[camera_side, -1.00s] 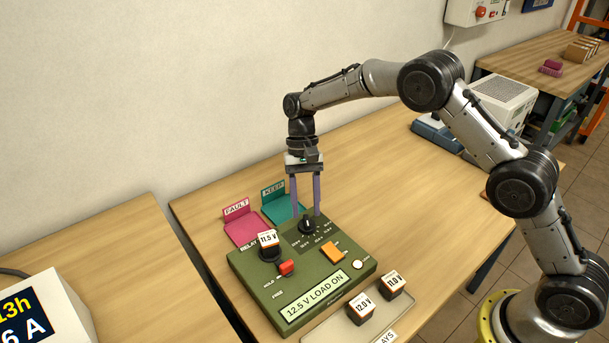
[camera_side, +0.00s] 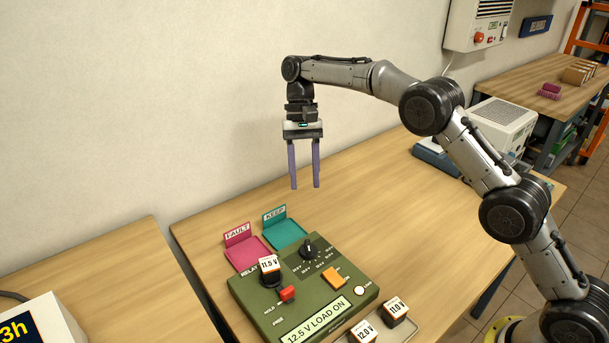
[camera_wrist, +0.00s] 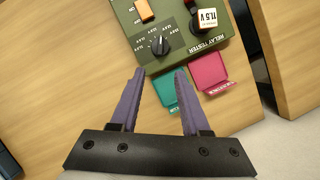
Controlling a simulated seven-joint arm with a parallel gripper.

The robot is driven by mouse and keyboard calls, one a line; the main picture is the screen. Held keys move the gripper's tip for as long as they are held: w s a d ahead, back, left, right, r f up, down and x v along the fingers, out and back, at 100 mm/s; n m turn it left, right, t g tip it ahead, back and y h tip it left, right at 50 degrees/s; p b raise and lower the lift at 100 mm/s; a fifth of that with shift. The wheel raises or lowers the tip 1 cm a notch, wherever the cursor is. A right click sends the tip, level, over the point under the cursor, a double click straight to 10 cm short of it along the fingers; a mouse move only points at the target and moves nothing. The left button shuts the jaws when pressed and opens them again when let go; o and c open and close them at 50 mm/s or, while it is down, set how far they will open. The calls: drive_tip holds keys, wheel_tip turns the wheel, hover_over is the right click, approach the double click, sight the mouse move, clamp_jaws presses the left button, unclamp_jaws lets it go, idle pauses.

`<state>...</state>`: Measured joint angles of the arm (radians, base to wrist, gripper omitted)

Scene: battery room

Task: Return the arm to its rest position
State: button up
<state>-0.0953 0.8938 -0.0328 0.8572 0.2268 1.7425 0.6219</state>
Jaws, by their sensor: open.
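My gripper (camera_side: 305,186) is open and empty, its two purple fingers pointing down, held in the air above the table behind the relay tester. In the wrist view my gripper (camera_wrist: 158,74) also shows nothing between its fingers. The green relay tester (camera_side: 258,304) stands on the wooden table. Its black knob (camera_side: 309,250), orange switch (camera_side: 333,277) and red lever (camera_side: 288,293) are clear of the fingers. A relay marked 11.5 V (camera_side: 269,266) sits in the tester. Its display (camera_side: 316,320) reads 12.5 V LOAD ON.
A pink FAULT tray (camera_side: 246,254) and a teal KEEP tray (camera_side: 284,234) lie empty behind the tester. Relays marked 12.0 V (camera_side: 364,332) and 11.0 V (camera_side: 396,309) stand in a pale tray at the front. A white box (camera_side: 500,122) is at right. The table's middle (camera_side: 400,215) is bare.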

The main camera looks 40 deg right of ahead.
drive_tip(key=s+d+r+t, duration=0.2)
drive_tip(key=s+r, duration=0.6)
drive_tip(key=r, duration=0.2)
drive_tip(key=s+d+r+t, duration=0.3)
drive_tip(key=s+r, duration=0.6)
drive_tip(key=r, duration=0.2)
drive_tip(key=s+d+f+n+t+h, duration=0.1)
drive_tip(key=s+d+f+n+t, duration=0.15)
drive_tip(key=s, duration=1.05)
drive_tip(key=s+d+f+n+t+h, duration=0.1)
drive_tip(key=s+f, duration=0.4)
drive_tip(key=f, duration=0.6)
drive_tip(key=shift+s+d+n+t, duration=0.25)
drive_tip(key=shift+d+n+t, duration=0.35)
drive_tip(key=shift+n, duration=0.65)
drive_tip(key=shift+d, duration=0.1)
